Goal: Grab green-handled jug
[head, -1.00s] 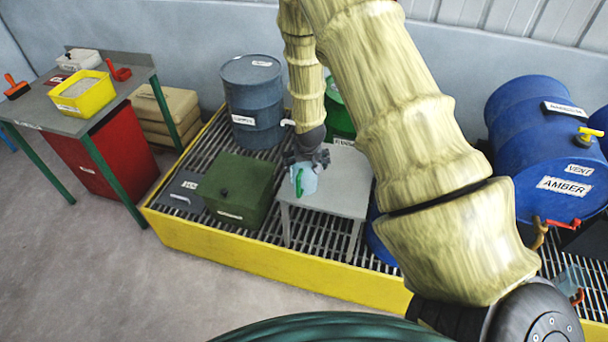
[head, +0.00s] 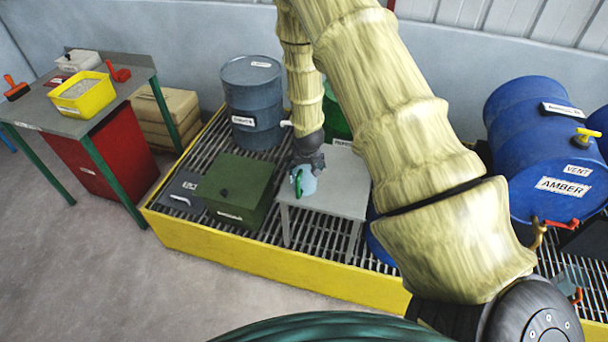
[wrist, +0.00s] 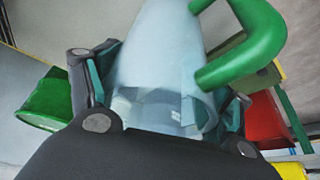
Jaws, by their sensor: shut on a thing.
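The green-handled jug (head: 309,184) is pale blue and translucent, with a green handle at its left in the head view. It is at the left part of the small grey table (head: 345,190). My gripper (head: 307,165) comes down on it from above. In the wrist view the jug (wrist: 165,65) fills the middle, between the two fingers of my gripper (wrist: 165,105), which are shut on its body. The green handle points up and right there, clear of the fingers. I cannot tell whether the jug's base touches the table.
A dark green box (head: 238,190) stands left of the table on the yellow-edged grating (head: 225,252). A grey-blue drum (head: 252,100) and a green drum (head: 335,115) stand behind. The blue AMBER drum (head: 545,150) lies at the right. The floor (head: 130,290) in front is clear.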

